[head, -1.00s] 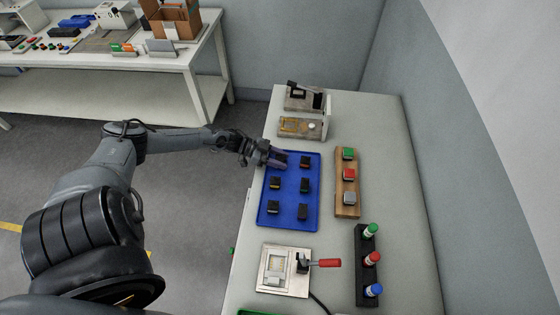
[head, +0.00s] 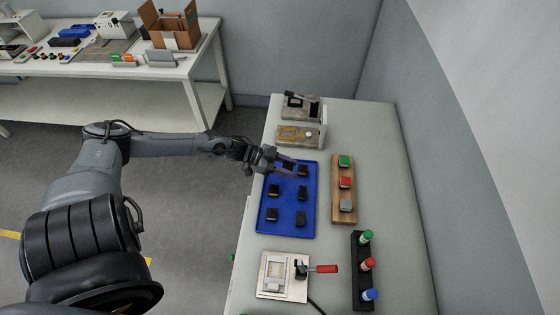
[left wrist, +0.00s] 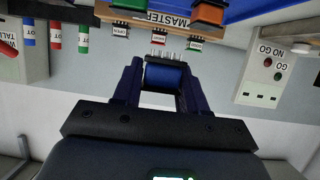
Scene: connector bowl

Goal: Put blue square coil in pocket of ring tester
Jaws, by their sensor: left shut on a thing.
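My left gripper (head: 288,166) is over the far end of the blue tray (head: 289,225) in the head view. In the left wrist view its two fingers (left wrist: 164,72) are closed on the blue coil (left wrist: 166,76), which has metal pins sticking out at its far end. The coil is hard to make out in the head view. A white panel marked GO and NO GO (left wrist: 277,72) shows at the right of the left wrist view. Beyond the tray stand fixtures (head: 297,134) with an upright white plate; I cannot tell for certain which is the ring tester. My right gripper is out of view.
Several dark parts lie in the tray. A wooden block (head: 344,190) with green, red and grey pieces stands to its right. A black rack (head: 363,270) holds coloured bottles. A fixture with a red-handled lever (head: 285,276) is nearer. The table's right side is clear.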

